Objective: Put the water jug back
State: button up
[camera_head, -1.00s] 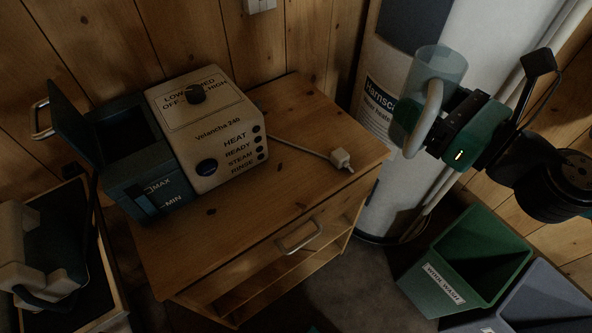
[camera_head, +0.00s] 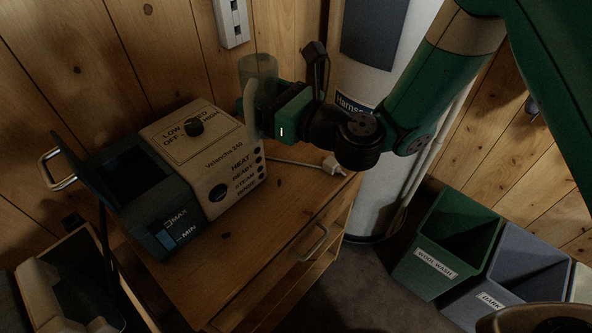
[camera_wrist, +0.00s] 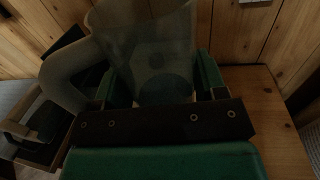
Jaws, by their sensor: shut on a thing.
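The water jug (camera_head: 262,68) is a clear, greyish see-through vessel with a pale handle (camera_head: 250,108). My gripper (camera_head: 262,108) is shut on it and holds it roughly upright, above the back of the wooden cabinet (camera_head: 262,232), behind the right part of the steam unit. In the wrist view the jug (camera_wrist: 150,45) stands between the two green fingers (camera_wrist: 160,82), with its handle (camera_wrist: 68,75) at the left. My gripper hides part of the jug in the head view; I cannot tell how far its base is above the cabinet top.
A cream steam unit (camera_head: 196,143) marked Velancha 240 stands on the cabinet, its blue tank (camera_head: 170,228) at the left with the lid raised. A plug and cable (camera_head: 333,166) lie at the right rear. A white heater (camera_head: 372,85) and laundry bins (camera_head: 446,243) stand to the right.

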jog(key=w+d+f+m+t+h+p, duration=0.2)
jog(key=w+d+m+t+h, duration=0.5)
jog(key=w+d+h, duration=0.15)
jog(key=shift+y, duration=0.25)
jog(key=shift+s+d+f+b, duration=0.1)
jog(key=shift+s+f+b, duration=0.05)
jog(key=shift+f+b, duration=2.85)
jog(key=shift+s+f+b, duration=0.15)
jog(key=shift+f+b, duration=2.5)
jog(key=shift+f, duration=0.75)
jog(key=shift+s+d+f+b, duration=0.1)
jog(key=shift+s+f+b, duration=0.05)
jog(key=shift+f+b, duration=2.85)
jog(key=shift+f, duration=0.25)
jog(key=shift+f, duration=0.15)
jog(key=o, duration=1.2)
jog(key=shift+c, duration=0.2)
jog(key=shift+s, duration=0.1)
